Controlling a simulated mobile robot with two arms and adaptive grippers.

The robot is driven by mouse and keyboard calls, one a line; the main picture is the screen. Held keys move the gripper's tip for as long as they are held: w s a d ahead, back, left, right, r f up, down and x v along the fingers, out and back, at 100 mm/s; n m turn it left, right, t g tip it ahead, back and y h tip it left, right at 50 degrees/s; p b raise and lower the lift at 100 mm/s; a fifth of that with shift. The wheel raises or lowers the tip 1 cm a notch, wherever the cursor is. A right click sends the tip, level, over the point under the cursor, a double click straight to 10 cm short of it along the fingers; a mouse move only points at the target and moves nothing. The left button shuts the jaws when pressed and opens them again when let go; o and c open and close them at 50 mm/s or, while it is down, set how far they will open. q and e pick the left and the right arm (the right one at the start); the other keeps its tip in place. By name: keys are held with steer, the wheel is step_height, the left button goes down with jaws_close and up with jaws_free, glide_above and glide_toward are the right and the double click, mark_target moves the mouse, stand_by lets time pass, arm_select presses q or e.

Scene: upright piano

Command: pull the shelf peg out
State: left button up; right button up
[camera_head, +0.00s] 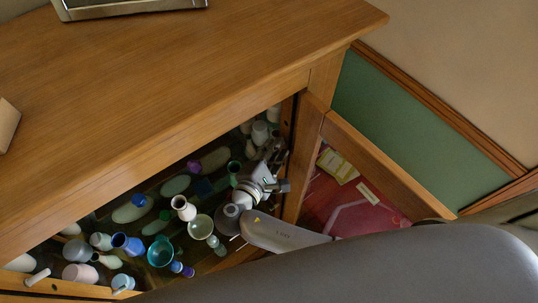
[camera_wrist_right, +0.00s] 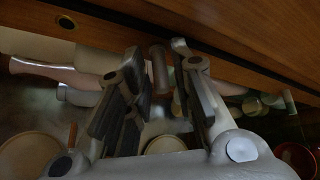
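A small brownish cylindrical peg (camera_wrist_right: 159,70) shows in the right wrist view, against the wooden inner side of the cabinet (camera_wrist_right: 235,72). My right gripper (camera_wrist_right: 157,58) has its fingertips on either side of the peg, with narrow gaps that look clear of it; contact is hard to judge. In the head view my right gripper (camera_head: 278,160) reaches into the cabinet (camera_head: 170,95) beside its right post, and the peg cannot be made out there. My left gripper is not in view.
Several vases and bowls, such as a teal bowl (camera_head: 160,252) and a white vase (camera_head: 184,208), crowd the cabinet close to my right gripper. The cabinet door (camera_head: 375,160) stands open at right. A dark hole (camera_wrist_right: 66,22) shows in the wood.

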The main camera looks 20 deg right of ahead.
steer(key=shift+w+d, duration=0.1)
steer(key=shift+c, duration=0.4)
jaws_close()
steer(key=shift+c, duration=2)
jaws_free()
steer(key=shift+a+f, duration=0.1)
steer(key=shift+a, duration=0.1)
jaws_close()
steer(key=shift+s+a, duration=0.25)
steer(key=shift+a, duration=0.35)
steer(key=shift+s+a, duration=0.25)
steer(key=shift+a, duration=0.35)
step_height(320, 180, up, 6)
steer(key=s+a, duration=0.1)
steer(key=a, duration=0.1)
steer(key=shift+a, duration=0.4)
